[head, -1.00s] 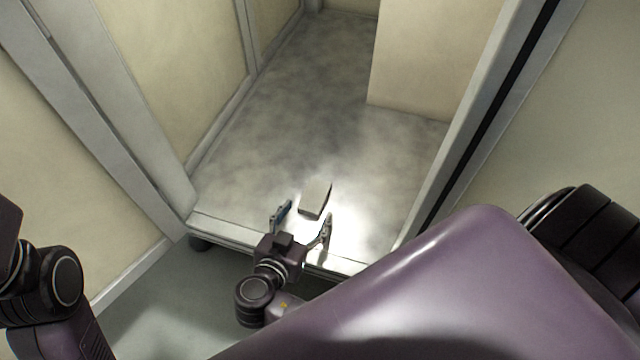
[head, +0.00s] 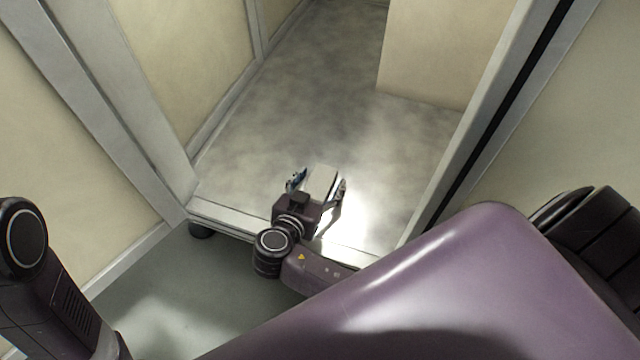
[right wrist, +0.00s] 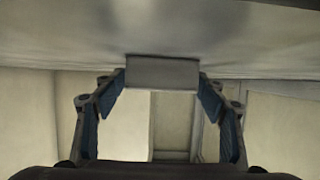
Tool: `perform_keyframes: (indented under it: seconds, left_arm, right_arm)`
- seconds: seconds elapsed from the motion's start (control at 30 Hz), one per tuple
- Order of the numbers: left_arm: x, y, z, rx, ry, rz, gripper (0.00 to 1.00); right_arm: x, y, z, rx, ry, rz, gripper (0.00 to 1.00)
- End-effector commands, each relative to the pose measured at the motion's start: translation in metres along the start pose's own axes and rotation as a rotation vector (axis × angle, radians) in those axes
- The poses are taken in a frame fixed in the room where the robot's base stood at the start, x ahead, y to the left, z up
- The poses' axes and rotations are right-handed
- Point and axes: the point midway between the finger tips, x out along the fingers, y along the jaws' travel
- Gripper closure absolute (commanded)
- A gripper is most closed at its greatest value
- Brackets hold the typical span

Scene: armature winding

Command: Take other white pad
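The white pad (head: 321,179) is a small pale block on the grey floor of the enclosure, near its front edge. My right gripper (head: 318,182) is open, with one finger on each side of the pad. In the right wrist view the pad (right wrist: 162,72) lies between the two blue-padded fingertips (right wrist: 162,88), and a gap seems to show on each side. My left gripper is not in view; only part of my left arm shows at the left edge of the head view.
The grey enclosure floor (head: 300,105) is mostly bare. A beige box-like block (head: 440,50) stands at the back right. Upright frame posts (head: 150,130) and (head: 500,110) flank the opening, and a low front sill (head: 235,222) runs below it.

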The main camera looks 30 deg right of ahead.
Motion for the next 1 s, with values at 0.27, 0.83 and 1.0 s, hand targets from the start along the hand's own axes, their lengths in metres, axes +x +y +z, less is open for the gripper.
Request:
perform_keyframes:
  seconds: [0.27, 0.83, 1.0]
  left_arm:
    - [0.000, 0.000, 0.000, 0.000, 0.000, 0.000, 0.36]
    - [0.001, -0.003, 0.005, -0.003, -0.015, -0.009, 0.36]
    - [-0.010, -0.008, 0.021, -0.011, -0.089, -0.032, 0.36]
  right_arm:
    - [0.000, 0.000, 0.000, 0.000, 0.000, 0.000, 0.66]
    - [-0.008, 0.000, -0.017, 0.002, -0.001, 0.000, 0.72]
    - [-0.022, -0.001, -0.050, 0.004, -0.002, -0.001, 0.72]
